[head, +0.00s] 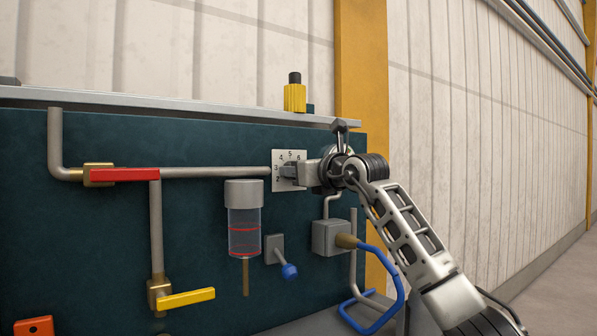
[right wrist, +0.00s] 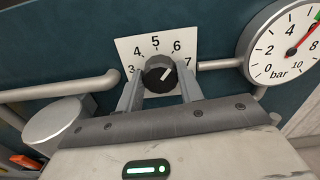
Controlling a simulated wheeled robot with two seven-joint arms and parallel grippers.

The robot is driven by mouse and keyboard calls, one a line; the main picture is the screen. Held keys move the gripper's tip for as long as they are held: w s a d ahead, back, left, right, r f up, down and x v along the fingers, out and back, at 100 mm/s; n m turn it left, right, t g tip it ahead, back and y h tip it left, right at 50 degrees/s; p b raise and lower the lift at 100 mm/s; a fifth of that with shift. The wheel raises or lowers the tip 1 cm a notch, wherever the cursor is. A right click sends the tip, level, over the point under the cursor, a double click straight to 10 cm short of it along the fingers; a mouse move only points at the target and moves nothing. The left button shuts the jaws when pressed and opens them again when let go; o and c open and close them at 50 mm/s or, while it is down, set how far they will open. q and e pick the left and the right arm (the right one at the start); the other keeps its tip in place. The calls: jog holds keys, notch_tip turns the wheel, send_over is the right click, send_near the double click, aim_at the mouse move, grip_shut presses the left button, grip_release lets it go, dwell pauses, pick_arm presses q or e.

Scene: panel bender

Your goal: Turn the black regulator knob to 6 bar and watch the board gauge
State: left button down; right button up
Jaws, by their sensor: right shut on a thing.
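The black regulator knob (right wrist: 160,74) sits in front of a white scale plate (right wrist: 125,50) numbered 3 to 7. Its white mark points to the upper right, on the 6 to 7 side; the exact setting is hard to read. My right gripper (right wrist: 160,84) is shut on the knob, one finger on each side. In the head view my right gripper (head: 290,171) covers the knob, and the plate (head: 278,156) shows behind. The board gauge (right wrist: 272,68) is cut off at the right edge; its red needle points up and right toward a green mark. My left gripper is out of view.
On the dark board are a pipe with a red-handled valve (head: 124,175), a yellow lever (head: 186,299), a clear filter bowl (head: 244,232) and a blue-knobbed lever (head: 289,271). A blue hose (head: 398,285) hangs below my right arm. A yellow-black part (head: 294,97) stands on top.

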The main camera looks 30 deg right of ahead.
jog(key=shift+f, duration=0.1)
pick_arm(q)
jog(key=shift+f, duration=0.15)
pick_arm(e)
jog(key=o, duration=1)
pick_arm(q)
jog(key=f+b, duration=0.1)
jog(key=b, duration=0.3)
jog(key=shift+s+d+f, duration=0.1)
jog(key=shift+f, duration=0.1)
pick_arm(e)
jog(key=s+d, duration=0.2)
jog(key=s, duration=1.4)
jog(key=shift+w+d, duration=0.1)
